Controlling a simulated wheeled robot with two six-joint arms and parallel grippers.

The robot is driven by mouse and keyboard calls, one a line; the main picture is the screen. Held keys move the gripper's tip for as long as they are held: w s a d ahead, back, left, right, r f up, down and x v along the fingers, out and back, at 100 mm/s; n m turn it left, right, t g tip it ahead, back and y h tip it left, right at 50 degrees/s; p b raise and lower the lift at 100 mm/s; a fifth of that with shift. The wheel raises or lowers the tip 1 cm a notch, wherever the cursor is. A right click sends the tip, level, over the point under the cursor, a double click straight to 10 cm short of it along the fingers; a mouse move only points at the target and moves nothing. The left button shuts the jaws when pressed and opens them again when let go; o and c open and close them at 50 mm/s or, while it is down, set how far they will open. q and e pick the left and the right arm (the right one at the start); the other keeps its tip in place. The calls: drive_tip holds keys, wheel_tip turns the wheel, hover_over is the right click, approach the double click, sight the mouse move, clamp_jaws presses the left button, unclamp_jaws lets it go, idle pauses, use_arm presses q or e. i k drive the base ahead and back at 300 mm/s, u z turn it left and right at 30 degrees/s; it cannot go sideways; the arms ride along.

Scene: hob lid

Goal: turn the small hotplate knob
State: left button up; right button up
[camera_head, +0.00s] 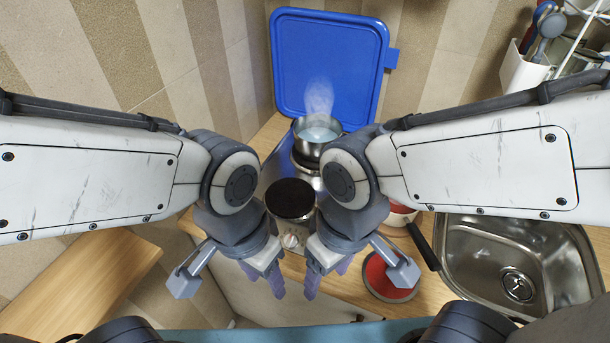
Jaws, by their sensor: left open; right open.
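The hob has a dark round hotplate (290,198) at the front and a steaming metal pot (317,134) on its rear plate. A pale knob (290,240) shows on the hob's front face, between my two grippers. The blue lid (330,60) stands upright behind the hob. My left gripper (277,287) is open and empty, just left of the knob. My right gripper (326,283) is open and empty, just right of it. Neither visibly holds the knob. My wrists hide parts of the hob's sides and any other knob there.
A metal sink (463,262) lies to the right. A red round pad (388,277) and a dark-handled pan (400,215) lie between hob and sink. A utensil holder (525,68) stands at the back right. A wooden surface (85,280) is at left.

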sight(291, 241)
drive_tip(key=u, duration=0.1)
drive_tip(key=k, duration=0.9)
drive_tip(key=z, duration=0.85)
drive_tip(key=i, duration=0.75)
drive_tip(key=u, duration=1.6)
